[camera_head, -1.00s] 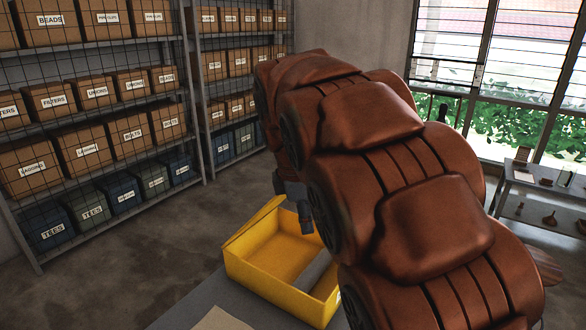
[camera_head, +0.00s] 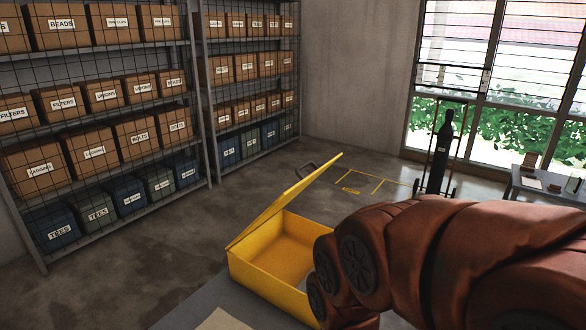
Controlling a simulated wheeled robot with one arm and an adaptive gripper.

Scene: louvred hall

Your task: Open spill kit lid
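The yellow spill kit box (camera_head: 262,280) sits on a grey table in the lower middle of the view. My gripper is not visible; only the arm shows, coming in from the right.
The grey table (camera_head: 196,305) holds a beige sheet (camera_head: 222,320) in front of the box. Shelves with labelled cartons (camera_head: 109,95) line the left wall. A dark cylinder on a trolley (camera_head: 441,150) and a side table (camera_head: 540,187) stand at the right. The floor behind the box is open.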

